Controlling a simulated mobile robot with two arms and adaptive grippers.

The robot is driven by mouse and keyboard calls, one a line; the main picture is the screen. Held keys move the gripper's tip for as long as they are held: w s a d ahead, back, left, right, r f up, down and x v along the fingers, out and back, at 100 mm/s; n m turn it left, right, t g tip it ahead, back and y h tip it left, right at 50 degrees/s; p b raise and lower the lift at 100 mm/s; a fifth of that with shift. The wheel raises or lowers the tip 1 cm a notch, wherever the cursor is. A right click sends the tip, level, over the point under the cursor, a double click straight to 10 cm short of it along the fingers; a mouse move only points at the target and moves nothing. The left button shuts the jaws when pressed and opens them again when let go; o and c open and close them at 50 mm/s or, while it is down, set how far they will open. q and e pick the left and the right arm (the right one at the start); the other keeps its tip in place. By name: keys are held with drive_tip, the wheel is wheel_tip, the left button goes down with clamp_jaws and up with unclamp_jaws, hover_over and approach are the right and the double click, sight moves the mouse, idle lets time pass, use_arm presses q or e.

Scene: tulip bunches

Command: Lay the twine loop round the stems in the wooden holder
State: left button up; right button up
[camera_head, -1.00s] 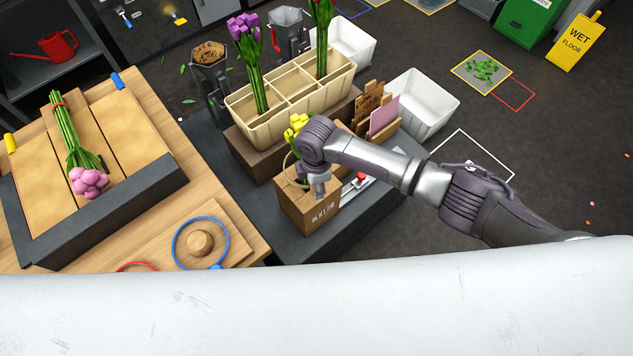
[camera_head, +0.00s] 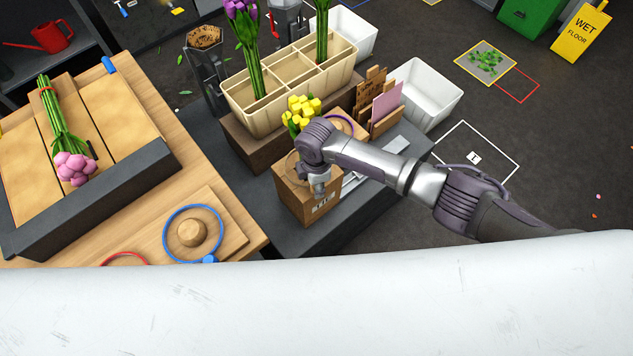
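The wooden holder (camera_head: 297,203) is a brown box with a pale label, standing on the dark grey surface. A bunch of yellow tulips (camera_head: 301,112) rises behind my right wrist; its stems are hidden. Part of a thin tan loop (camera_head: 290,163), which looks like the twine loop, shows at the left of my wrist, over the holder. Whether it goes round the stems cannot be seen. My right gripper (camera_head: 320,192) points down at the holder's top. Its fingers are small and partly hidden, so its opening and grip are unclear. My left gripper is out of view.
A cream compartment planter (camera_head: 262,121) with purple tulips stands behind the holder. A purple ring (camera_head: 340,122), cards (camera_head: 386,102) and a white bin (camera_head: 431,92) are near my arm. At left, the wooden bench (camera_head: 233,222) carries pink tulips (camera_head: 72,168) and a blue ring (camera_head: 166,236).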

drive_tip(key=o, duration=0.9)
wheel_tip(320, 180, up, 12)
idle(0.3)
idle(0.7)
